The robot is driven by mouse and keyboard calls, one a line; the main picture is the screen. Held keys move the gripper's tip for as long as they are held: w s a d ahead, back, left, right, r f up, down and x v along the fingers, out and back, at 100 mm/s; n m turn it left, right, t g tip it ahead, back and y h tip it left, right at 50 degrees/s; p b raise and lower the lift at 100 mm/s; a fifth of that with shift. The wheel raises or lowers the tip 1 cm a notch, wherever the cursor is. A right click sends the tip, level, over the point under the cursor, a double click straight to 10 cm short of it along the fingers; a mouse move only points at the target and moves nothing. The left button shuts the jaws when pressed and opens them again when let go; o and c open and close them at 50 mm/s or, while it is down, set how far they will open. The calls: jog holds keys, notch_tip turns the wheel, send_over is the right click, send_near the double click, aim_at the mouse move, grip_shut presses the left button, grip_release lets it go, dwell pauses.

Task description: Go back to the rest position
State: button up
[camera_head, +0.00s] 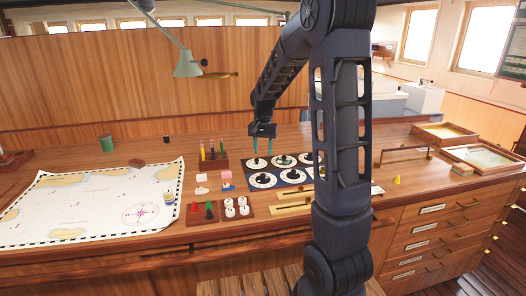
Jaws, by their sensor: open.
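My gripper (262,150) hangs from my dark arm over the back left part of a dark board (250,170) on the wooden desk. Its two green fingers point down and stand apart. Below them is a white round disc (256,162) with a small dark piece on it. I see nothing held between the fingers. Whether the fingertips touch the piece, I cannot tell. My arm hides the right part of the board.
A chart (95,208) covers the desk's left. A small rack (214,160) and trays of pieces (236,207) stand left of the board. A green lamp (187,64) hangs behind. Wooden trays (445,134) and a yellow cone (397,180) are at the right.

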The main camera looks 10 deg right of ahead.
jog(key=s+d+r+n+t, duration=0.1)
jog(key=s+d+r, duration=0.1)
jog(key=s+r, duration=0.4)
jog(key=s+d+r+n+t, duration=0.15)
jog(key=s+r, duration=0.25)
jog(key=s, duration=0.5)
jog(key=s+d+r+n+t, duration=0.1)
jog(key=s, duration=0.6)
jog(key=s+d+n+t, duration=0.1)
jog(key=s, duration=0.6)
jog(key=shift+s+d+r+n, duration=0.25)
jog(key=shift+s+r+n, duration=0.1)
